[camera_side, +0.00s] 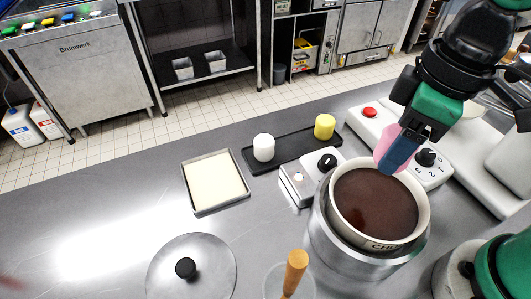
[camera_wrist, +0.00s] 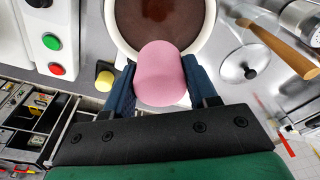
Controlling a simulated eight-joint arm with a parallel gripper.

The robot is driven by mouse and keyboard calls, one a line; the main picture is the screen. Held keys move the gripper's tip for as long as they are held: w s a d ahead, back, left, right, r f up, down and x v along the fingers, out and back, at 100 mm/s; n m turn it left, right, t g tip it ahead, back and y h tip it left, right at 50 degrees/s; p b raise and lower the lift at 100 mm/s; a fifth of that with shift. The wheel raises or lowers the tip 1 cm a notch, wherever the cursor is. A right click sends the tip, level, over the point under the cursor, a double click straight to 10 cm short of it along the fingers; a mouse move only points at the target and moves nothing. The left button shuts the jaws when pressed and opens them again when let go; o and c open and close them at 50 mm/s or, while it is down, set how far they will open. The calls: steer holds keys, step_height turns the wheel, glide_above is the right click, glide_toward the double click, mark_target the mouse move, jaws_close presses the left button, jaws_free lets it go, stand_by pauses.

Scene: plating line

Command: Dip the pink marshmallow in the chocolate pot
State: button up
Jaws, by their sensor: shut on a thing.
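My gripper (camera_side: 402,150) is shut on the pink marshmallow (camera_side: 383,146), which it holds over the back right rim of the chocolate pot (camera_side: 424,213). In the wrist view the pink marshmallow (camera_wrist: 161,74) sits between the two blue fingers, in front of the pot's rim and the dark chocolate (camera_wrist: 155,22). The brown chocolate surface (camera_side: 375,203) looks smooth in the side view. The marshmallow's pink sides show no chocolate. Its underside is hidden.
A black tray (camera_side: 290,150) behind the pot holds a white marshmallow (camera_side: 263,147) and a yellow marshmallow (camera_side: 324,126). A cream-filled tray (camera_side: 187,187) lies left. A glass lid (camera_side: 213,270) and a wooden-handled utensil (camera_side: 295,270) are in front. A white appliance (camera_side: 443,172) stands right.

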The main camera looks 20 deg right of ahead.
steer(key=shift+s+d+f, duration=0.1)
steer(key=shift+s+f, duration=0.5)
steer(key=shift+f, duration=4)
steer(key=shift+r, duration=0.15)
steer(key=shift+r, duration=2.1)
steer(key=shift+r, duration=2.5)
